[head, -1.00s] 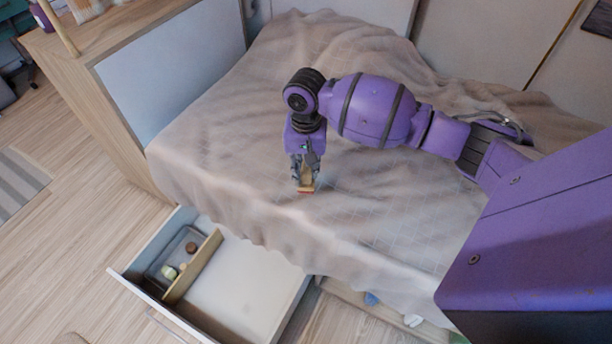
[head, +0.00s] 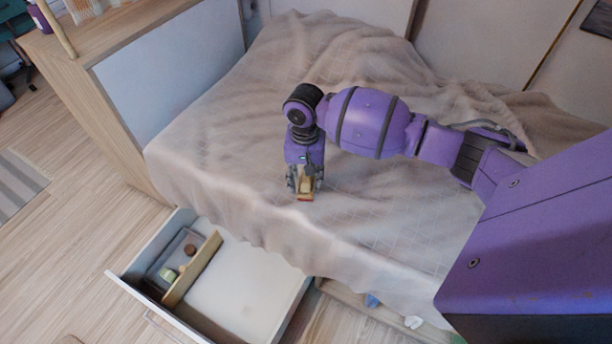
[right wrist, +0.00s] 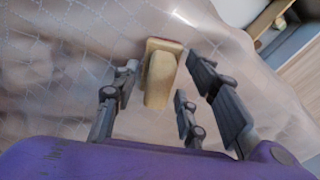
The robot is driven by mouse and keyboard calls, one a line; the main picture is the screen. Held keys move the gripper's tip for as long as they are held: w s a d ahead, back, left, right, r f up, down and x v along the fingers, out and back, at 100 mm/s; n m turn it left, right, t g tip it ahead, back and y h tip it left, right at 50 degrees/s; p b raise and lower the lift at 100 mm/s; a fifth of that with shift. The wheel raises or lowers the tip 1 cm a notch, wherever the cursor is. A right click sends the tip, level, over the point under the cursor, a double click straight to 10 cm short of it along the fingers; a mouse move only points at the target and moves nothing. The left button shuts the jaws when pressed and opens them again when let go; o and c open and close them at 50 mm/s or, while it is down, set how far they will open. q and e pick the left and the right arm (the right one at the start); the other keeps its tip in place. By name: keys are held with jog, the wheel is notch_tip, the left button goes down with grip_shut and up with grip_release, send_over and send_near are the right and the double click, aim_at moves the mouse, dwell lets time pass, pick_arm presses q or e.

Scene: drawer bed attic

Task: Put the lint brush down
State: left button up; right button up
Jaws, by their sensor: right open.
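The lint brush (head: 305,190) is a small tan wooden piece with a reddish edge, on the beige bed cover near the bed's front edge. In the right wrist view the lint brush (right wrist: 160,78) lies between the spread fingers, with clear gaps on both sides. My right gripper (head: 305,188) is open around it, pointing down at the bed; its fingers also show in the right wrist view (right wrist: 160,95). Whether the brush lies fully flat on the cover cannot be told. My left gripper is not in view.
The bed (head: 400,215) has a rumpled cover with free room around the brush. Below its front edge an open drawer (head: 240,290) holds a wooden divider (head: 192,268) and a tray (head: 165,262) with small items. A wooden cabinet (head: 105,110) stands at the left.

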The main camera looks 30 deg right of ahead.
jog(key=shift+r, duration=0.2)
pick_arm(q)
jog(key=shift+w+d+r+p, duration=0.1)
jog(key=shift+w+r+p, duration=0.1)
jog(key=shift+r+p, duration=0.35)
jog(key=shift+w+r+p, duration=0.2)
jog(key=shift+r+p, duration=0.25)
jog(key=shift+p, duration=0.1)
pick_arm(e)
notch_tip(320, 180, up, 12)
